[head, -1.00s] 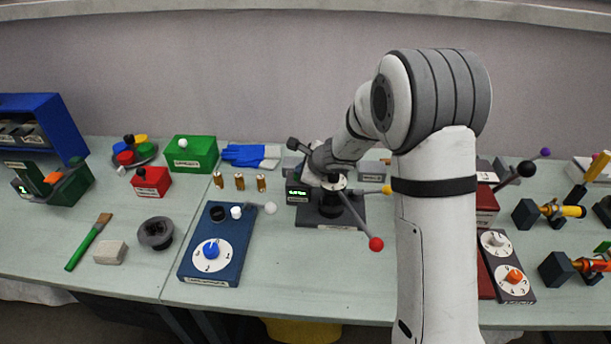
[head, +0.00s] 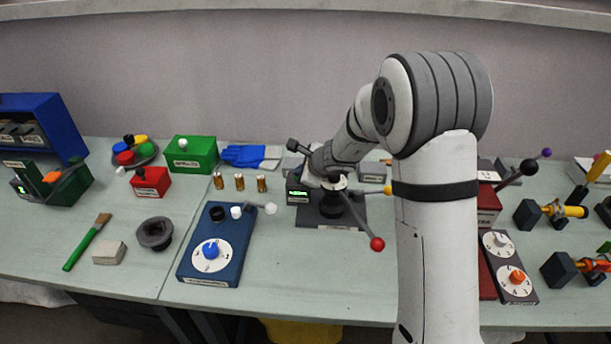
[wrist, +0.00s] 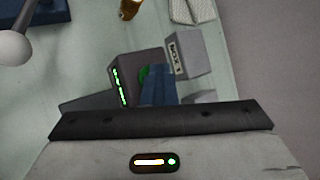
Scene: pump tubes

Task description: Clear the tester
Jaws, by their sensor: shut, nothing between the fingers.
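The tester appears to be the dark unit (head: 309,219) at the middle of the table, with a flat base, a black round part and a lit green display (head: 297,194). A lever ending in a red ball (head: 377,244) sticks out at its front right. My gripper (head: 334,184) is low over the unit, and the arm hides part of it. I see nothing held. Contact cannot be told.
Three brass cylinders (head: 239,182) stand left of the unit. A blue dial box (head: 222,229) with a white-knobbed lever is at its front left. A small grey labelled box (head: 372,172) is behind it. Red and dark dial units (head: 509,267) stand right of my arm.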

